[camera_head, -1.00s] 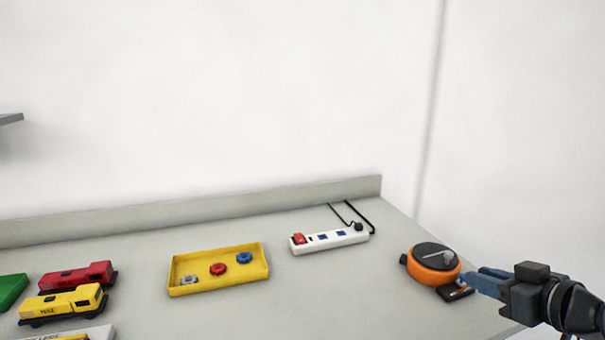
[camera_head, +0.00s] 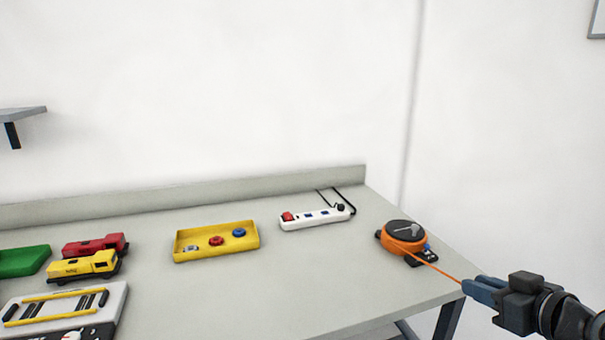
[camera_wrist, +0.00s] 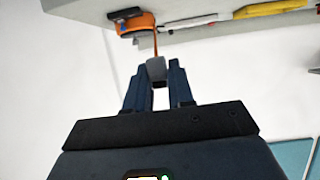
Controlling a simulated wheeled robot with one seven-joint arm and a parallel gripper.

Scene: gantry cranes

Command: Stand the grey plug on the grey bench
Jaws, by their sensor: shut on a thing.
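My gripper (camera_head: 467,287) is shut on the grey plug (camera_wrist: 156,69), seen between the fingertips in the wrist view. In the head view the fingers hide the plug. A taut orange cord (camera_head: 442,271) runs from the plug to the orange reel (camera_head: 403,247). The reel has a dark top and stands on the grey bench (camera_head: 320,275) near its right edge. My gripper is just beyond that edge, to the right of the reel. The plug is apart from the bench top.
A white power strip (camera_head: 318,218) with a black cable lies left of the reel. Further left are a yellow tray (camera_head: 216,255), red (camera_head: 92,246) and yellow (camera_head: 82,266) model locomotives and a green tray (camera_head: 22,262). The front right of the bench is clear.

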